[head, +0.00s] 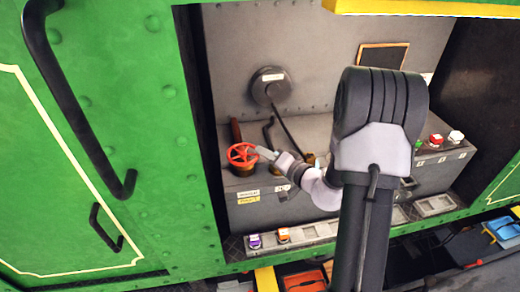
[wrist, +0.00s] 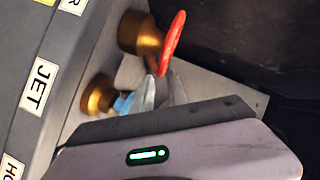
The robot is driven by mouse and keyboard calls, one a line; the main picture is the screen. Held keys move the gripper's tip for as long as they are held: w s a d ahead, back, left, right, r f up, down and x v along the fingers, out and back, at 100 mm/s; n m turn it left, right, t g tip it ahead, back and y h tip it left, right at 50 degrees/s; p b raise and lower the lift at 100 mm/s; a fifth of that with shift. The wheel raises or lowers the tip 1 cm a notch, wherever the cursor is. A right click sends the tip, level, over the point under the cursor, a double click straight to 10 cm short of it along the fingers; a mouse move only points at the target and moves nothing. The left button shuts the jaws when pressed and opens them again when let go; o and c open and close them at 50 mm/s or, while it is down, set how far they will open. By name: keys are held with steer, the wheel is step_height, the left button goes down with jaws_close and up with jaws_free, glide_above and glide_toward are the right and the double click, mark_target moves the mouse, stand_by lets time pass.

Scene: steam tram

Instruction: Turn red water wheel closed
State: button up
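The red water wheel (head: 242,155) is on a valve at the left end of the grey control box in the head view. In the wrist view the red wheel (wrist: 173,42) is seen nearly edge-on, on a brass valve body (wrist: 138,33). My gripper (head: 262,152) reaches in from the right to the wheel's right edge. In the wrist view my gripper's fingertips (wrist: 161,76) stand a little apart, at the near end of the wheel's rim. I cannot tell whether they touch the rim. The wheel's position, open or closed, is not readable.
A second brass valve (wrist: 99,95) with a blue part (wrist: 124,103) sits close beside the fingers. A "JET" label (wrist: 39,87) is on the panel. A round gauge-like disc (head: 269,84) with a long lever is behind. Coloured buttons (head: 436,139) are at right.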

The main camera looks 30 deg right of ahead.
steer(key=shift+x, duration=1.25)
steer(key=shift+a, duration=0.15)
jaws_close()
